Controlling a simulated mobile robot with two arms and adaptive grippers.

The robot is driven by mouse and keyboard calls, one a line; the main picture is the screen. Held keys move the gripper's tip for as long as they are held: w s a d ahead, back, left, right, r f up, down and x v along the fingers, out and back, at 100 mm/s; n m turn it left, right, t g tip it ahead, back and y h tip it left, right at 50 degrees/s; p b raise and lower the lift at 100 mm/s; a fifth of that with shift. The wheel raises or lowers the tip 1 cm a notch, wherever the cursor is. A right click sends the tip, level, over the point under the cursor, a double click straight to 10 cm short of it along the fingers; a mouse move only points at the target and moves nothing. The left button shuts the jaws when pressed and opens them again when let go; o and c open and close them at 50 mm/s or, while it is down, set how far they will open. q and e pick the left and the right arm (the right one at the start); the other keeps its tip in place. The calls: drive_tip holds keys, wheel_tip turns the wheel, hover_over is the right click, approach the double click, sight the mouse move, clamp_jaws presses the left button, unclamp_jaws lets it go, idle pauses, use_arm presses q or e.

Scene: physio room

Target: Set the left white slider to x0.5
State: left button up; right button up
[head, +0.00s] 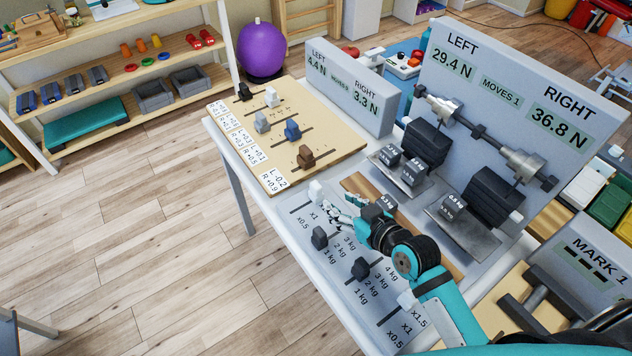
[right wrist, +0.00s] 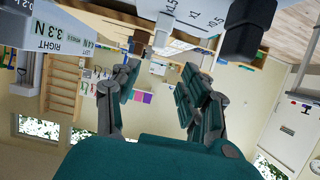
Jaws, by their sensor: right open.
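The left white slider (head: 316,190) stands at the far end of its slot on the grey slider panel (head: 340,285), past the x1 mark. The x0.5 mark (head: 303,224) lies at the slot's near end. My right gripper (head: 336,212) is open and empty, low over the panel just to the near right of the white knob. In the right wrist view, a white knob (right wrist: 164,20) shows ahead between the open fingers (right wrist: 158,82), apart from them. My gripper partly covers the marks beside the slot. My left gripper is out of view.
Two dark knobs (head: 320,238) (head: 361,268) and a right white slider (head: 406,299) share the panel. Dark weights (head: 427,143) hang on the big display board (head: 518,92), reading 29.4 N left and 36.8 N right. A wooden slider board (head: 330,150) stands behind.

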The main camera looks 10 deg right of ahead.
sight(318, 186)
drive_tip(key=x, duration=0.4)
drive_tip(key=shift+w+d+f, duration=0.1)
drive_tip(key=shift+w+f, duration=0.05)
drive_tip(key=shift+w, duration=0.3)
drive_tip(key=x, duration=0.4)
drive_tip(key=shift+w+a+f+p, duration=0.1)
drive_tip(key=shift+w+a+p, duration=0.15)
drive_tip(key=shift+p, duration=0.1)
drive_tip(key=shift+x, duration=1)
drive_tip(key=shift+w+f, duration=0.2)
drive_tip(key=shift+w, duration=0.1)
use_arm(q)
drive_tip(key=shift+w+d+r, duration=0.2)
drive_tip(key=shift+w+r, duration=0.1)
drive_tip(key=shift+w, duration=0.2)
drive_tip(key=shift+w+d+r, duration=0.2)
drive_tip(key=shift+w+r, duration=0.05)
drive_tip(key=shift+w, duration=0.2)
use_arm(e)
drive_tip(key=shift+a, duration=0.1)
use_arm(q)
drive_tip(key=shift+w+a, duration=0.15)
use_arm(e)
clamp_jaws()
